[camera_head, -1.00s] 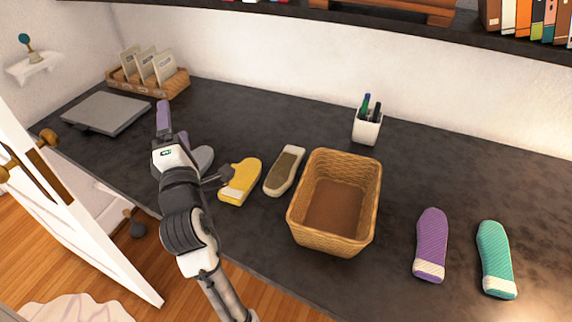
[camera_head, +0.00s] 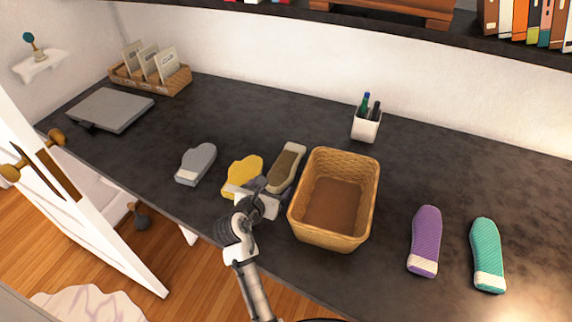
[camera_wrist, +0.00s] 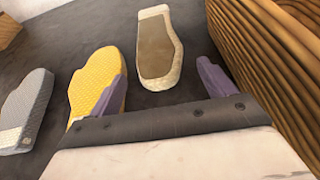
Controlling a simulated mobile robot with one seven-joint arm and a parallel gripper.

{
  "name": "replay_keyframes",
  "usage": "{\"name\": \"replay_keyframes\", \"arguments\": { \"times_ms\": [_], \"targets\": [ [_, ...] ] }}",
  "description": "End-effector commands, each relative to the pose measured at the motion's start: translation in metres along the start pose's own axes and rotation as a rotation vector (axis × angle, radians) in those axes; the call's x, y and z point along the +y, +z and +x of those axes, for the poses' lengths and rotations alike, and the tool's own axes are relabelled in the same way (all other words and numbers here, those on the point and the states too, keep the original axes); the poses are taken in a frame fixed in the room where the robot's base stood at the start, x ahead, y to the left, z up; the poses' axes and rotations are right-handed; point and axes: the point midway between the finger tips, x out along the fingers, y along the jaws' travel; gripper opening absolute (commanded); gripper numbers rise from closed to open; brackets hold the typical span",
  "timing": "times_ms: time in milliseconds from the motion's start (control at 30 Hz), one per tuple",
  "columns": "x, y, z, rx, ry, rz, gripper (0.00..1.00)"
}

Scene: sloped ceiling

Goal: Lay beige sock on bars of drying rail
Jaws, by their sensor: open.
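The beige sock (camera_head: 289,165), with a brown middle panel, lies flat on the dark countertop between the yellow mitten and the wicker basket. In the wrist view the beige sock (camera_wrist: 157,50) lies ahead of my gripper, roughly between the lines of its two purple fingers. My gripper (camera_wrist: 163,85) is open with nothing between its fingers. In the head view my gripper (camera_head: 268,190) is at the near end of the sock, and my wrist partly hides the yellow mitten. I do not see a drying rail in either view.
The wicker basket (camera_head: 297,222) stands close on the right; its wall (camera_wrist: 265,60) is beside my right finger. A yellow mitten (camera_head: 243,170) and grey mitten (camera_head: 196,163) lie left. Purple (camera_head: 425,238) and teal (camera_head: 487,250) socks lie right. A pen cup (camera_head: 366,126) stands behind.

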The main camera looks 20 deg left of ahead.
Motion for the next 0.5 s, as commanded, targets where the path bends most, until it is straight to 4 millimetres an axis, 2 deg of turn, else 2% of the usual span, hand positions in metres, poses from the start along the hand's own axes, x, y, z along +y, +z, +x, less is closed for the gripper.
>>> {"name": "replay_keyframes", "arguments": {
  "times_ms": [100, 267, 500],
  "targets": [
    [0.000, 0.001, 0.013, 0.000, 0.000, 0.002, 0.83],
    [0.001, 0.002, 0.023, 0.001, 0.001, 0.002, 0.83],
    [0.001, 0.004, 0.057, 0.000, 0.001, 0.003, 0.83]
  ]
}}
